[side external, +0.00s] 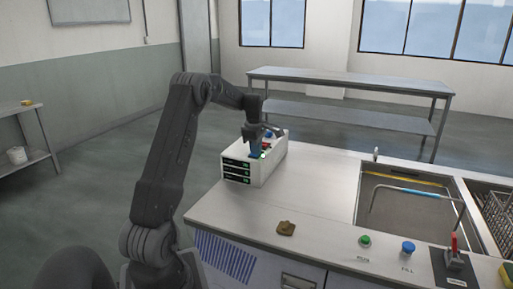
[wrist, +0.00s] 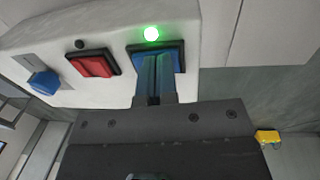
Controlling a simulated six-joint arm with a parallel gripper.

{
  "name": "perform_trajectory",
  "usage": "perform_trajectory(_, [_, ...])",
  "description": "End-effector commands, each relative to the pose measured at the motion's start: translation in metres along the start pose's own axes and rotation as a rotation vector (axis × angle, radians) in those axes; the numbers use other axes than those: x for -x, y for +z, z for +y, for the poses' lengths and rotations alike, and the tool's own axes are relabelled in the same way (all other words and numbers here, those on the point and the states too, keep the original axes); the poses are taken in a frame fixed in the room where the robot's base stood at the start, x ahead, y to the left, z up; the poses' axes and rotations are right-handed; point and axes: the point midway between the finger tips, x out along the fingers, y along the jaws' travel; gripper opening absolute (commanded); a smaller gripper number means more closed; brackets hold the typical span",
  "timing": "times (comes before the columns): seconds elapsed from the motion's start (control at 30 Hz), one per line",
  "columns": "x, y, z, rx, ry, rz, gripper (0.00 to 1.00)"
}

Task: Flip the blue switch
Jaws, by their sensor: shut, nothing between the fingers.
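The blue switch (wrist: 180,56) is a wide rocker in a dark frame on the top of a white control box (wrist: 215,20). A lit green lamp (wrist: 151,34) sits beside it. My gripper (wrist: 157,62) is shut and empty, with its fingertips over the middle of the blue switch and hiding part of it. Whether the tips press on it I cannot tell. In the side view my gripper (side external: 252,151) points down at the top of the white box (side external: 270,172), and the switch there is mostly hidden.
A red switch (wrist: 93,64) with a dark lamp (wrist: 79,44) and a blue knob (wrist: 45,82) share the box top. On the counter (side external: 310,190) are a brown object (side external: 286,228), a green button (side external: 364,241), a blue button (side external: 408,248) and a sink (side external: 400,205).

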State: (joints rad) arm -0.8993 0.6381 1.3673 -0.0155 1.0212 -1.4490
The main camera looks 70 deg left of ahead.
Motion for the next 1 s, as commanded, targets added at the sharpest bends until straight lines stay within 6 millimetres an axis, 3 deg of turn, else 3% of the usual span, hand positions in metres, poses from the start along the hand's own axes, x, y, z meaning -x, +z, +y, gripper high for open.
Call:
perform_trajectory(0.27, [0.011,0.000,0.001,0.000,0.006,0.000,0.00])
perform_trajectory(0.73, [0.108,0.000,0.000,0.000,0.005,0.001,0.00])
perform_trajectory(1.0, [0.138,0.000,-0.001,0.000,0.001,0.000,0.00])
